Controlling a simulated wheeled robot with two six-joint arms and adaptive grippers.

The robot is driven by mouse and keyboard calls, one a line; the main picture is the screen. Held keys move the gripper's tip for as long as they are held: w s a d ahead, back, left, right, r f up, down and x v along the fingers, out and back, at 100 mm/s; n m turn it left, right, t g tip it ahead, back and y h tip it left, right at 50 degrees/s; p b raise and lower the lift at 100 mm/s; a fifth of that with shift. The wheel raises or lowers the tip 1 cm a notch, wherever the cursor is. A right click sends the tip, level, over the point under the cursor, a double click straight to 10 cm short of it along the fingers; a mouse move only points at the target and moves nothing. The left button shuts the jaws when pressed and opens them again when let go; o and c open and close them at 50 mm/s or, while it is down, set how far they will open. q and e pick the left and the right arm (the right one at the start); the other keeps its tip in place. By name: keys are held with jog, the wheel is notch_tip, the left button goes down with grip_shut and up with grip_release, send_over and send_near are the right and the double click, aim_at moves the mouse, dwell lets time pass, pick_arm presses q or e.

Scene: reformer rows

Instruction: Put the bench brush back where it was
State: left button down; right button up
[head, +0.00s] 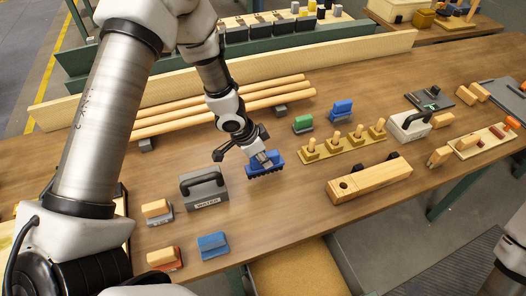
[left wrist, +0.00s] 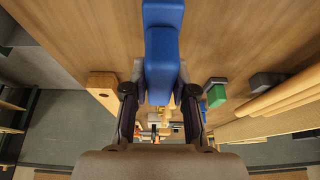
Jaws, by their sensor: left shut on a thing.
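My left gripper (head: 258,158) is shut on a blue brush (head: 265,168) with dark bristles along its underside. The brush is at or just above the middle of the bench; I cannot tell whether the bristles touch the wood. In the left wrist view the blue brush (left wrist: 163,50) lies between the fingers of the left gripper (left wrist: 160,95), with its long blue back toward the camera. My right gripper is not in view.
A grey block with a black handle (head: 204,188) stands just left of the brush. A green-topped block (head: 302,123), a blue-topped block (head: 341,109) and a pegged wooden rack (head: 345,146) stand to the right. Long dowels (head: 215,108) lie behind. Bare bench lies in front of the brush.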

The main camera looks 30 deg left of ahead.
pick_arm(q)
jog(key=shift+w+a+r+p, duration=0.2)
jog(key=shift+w+r+p, duration=0.1)
jog(key=shift+w, duration=0.15)
jog(key=f, duration=0.2)
jog(key=f+b, duration=0.1)
jog(key=f, duration=0.1)
jog(key=shift+w+a+f, duration=0.1)
jog(key=shift+w+a, duration=0.05)
jog(key=shift+a, duration=0.1)
jog(key=shift+w+f, duration=0.1)
jog(key=shift+w, duration=0.05)
jog(key=shift+d+f, duration=0.1)
jog(key=c, duration=1.2)
grip_release()
jog(key=shift+o, duration=1.3)
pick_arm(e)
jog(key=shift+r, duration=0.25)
